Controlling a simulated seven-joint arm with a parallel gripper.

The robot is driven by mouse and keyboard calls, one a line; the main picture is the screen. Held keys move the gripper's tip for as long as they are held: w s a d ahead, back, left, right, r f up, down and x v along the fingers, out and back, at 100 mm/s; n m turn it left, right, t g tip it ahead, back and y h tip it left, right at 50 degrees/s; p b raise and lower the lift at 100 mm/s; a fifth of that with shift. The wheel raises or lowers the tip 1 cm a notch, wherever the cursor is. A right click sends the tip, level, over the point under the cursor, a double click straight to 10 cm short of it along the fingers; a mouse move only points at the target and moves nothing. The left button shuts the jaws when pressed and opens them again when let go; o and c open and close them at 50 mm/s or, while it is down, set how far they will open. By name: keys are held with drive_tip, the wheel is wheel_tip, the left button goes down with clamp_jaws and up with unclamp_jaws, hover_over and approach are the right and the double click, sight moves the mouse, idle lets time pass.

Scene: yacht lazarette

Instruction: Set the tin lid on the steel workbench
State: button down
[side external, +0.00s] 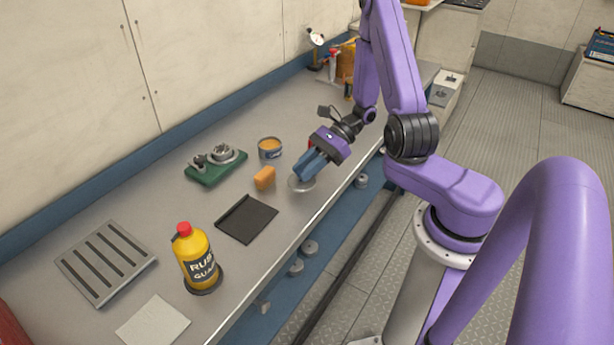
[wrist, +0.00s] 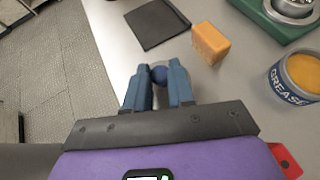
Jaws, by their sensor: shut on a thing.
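The tin lid (side external: 303,184) is a pale, shiny round disc under my fingertips in the side view. My gripper (side external: 299,176) points down at it with its blue fingers shut on it.
An orange block (side external: 264,178), an open grease tin (side external: 270,149) and a green-based fixture (side external: 216,165) stand nearby.

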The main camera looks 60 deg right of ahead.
drive_tip(key=shift+f, duration=1.45)
drive_tip(key=c, duration=1)
unclamp_jaws()
drive_tip(key=shift+f, duration=0.1)
drive_tip(key=shift+o, duration=0.2)
